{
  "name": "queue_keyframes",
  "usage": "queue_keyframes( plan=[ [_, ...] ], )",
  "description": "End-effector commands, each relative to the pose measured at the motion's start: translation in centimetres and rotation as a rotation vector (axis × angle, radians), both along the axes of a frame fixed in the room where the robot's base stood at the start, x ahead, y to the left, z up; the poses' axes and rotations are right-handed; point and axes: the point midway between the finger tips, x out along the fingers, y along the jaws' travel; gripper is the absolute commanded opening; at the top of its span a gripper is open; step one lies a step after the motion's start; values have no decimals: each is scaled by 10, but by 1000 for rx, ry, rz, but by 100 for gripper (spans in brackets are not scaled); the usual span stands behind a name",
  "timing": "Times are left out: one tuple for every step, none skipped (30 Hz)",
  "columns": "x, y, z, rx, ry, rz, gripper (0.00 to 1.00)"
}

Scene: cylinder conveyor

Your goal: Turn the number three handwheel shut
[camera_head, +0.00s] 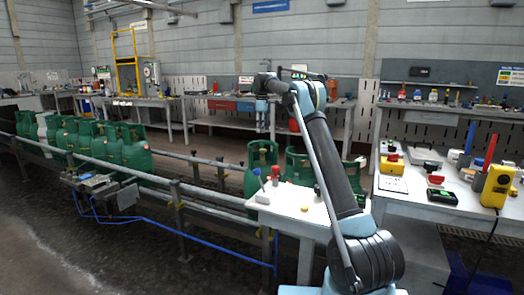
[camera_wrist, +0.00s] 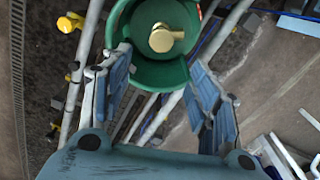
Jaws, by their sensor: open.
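In the wrist view a green gas cylinder (camera_wrist: 152,72) shows from above, with a brass valve (camera_wrist: 165,38) inside its round collar. The brass part has a rounded body and a stub to the right. I cannot read a number on it. My gripper (camera_wrist: 160,60) is open, its two blue-grey fingers spread below and either side of the valve, touching nothing that I can make out. In the head view my gripper (camera_head: 262,128) hangs pointing down above a green cylinder (camera_head: 262,158) on the conveyor. The valve there is hidden by the collar.
Several green cylinders (camera_head: 132,150) stand along the railed conveyor (camera_head: 200,187) at left, and another (camera_head: 298,166) stands beside my arm. A small white table (camera_head: 290,206) with a red and a blue knob stands in front. A cluttered workbench (camera_head: 425,212) is at right.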

Motion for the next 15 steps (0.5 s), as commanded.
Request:
queue_keyframes(
  plan=[
    [0, -1, -8, 0, 0, -1, 55],
    [0, -1, -13, 0, 0, -1, 55],
    [0, -1, -20, 0, 0, -1, 55],
    [0, -1, -25, 0, 0, -1, 55],
    [0, -1, -30, 0, 0, -1, 55],
    [0, -2, -36, 0, 0, -1, 55],
    [0, -2, -42, 0, 0, -2, 55],
    [0, -2, -47, 0, 0, -2, 55],
    [0, -2, -54, 0, 0, -2, 55],
    [0, -2, -59, 0, 0, -2, 55],
    [0, -2, -65, 0, 0, -2, 55],
    [0, -2, -72, 0, 0, -2, 55],
    [0, -2, -77, 0, 0, -2, 55],
    [0, -2, -82, 0, 0, -2, 55],
    [0, -2, -88, 0, 0, -2, 55]
  ],
)
